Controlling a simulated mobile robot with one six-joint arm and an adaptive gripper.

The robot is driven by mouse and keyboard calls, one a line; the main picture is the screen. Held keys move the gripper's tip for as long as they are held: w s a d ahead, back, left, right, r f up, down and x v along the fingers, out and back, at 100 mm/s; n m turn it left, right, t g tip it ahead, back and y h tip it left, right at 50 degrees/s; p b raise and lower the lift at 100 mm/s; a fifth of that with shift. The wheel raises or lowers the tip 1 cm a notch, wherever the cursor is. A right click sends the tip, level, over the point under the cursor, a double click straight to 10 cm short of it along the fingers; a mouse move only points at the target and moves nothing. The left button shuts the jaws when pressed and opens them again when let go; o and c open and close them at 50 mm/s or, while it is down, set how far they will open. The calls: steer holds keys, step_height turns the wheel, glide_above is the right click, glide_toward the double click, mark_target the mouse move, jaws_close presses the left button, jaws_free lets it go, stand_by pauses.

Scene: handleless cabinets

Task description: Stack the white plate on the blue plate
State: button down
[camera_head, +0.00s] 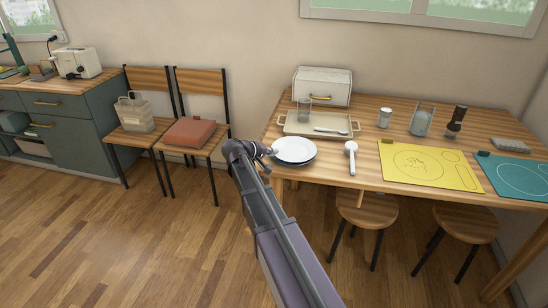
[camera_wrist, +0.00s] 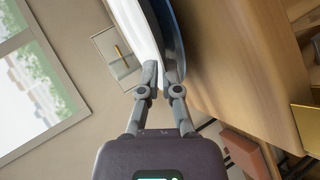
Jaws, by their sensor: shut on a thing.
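The white plate (camera_head: 294,149) is at the near left edge of the wooden table in the head view, facing up. My gripper (camera_head: 262,151) reaches its left rim and is shut on it. In the wrist view, the white plate (camera_wrist: 139,27) appears edge-on, with my fingertips (camera_wrist: 162,74) closed at its rim. The blue plate (camera_wrist: 171,34) lies directly below the white plate, mostly hidden by it. I cannot tell whether the two plates touch all round.
A beige tray (camera_head: 290,128) with a glass stands behind the plates, before a white box (camera_head: 322,86). A white ladle (camera_head: 351,157) lies right of the plates, then a yellow mat (camera_head: 430,164). Chairs stand to the left; stools (camera_head: 366,210) are under the table's front.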

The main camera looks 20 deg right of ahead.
steer(key=c, duration=0.8)
jaws_free()
steer(key=shift+f, duration=0.15)
steer(key=shift+a, duration=0.1)
steer(key=shift+s+a+r+p, duration=0.2)
steer(key=shift+a+r+p, duration=0.25)
steer(key=shift+a, duration=0.05)
steer(key=p+v, duration=0.4)
steer(key=v, duration=0.6)
steer(key=shift+s+a+p, duration=0.15)
steer(key=shift+a+p, duration=0.05)
steer(key=shift+p, duration=0.15)
steer(key=shift+r, duration=0.1)
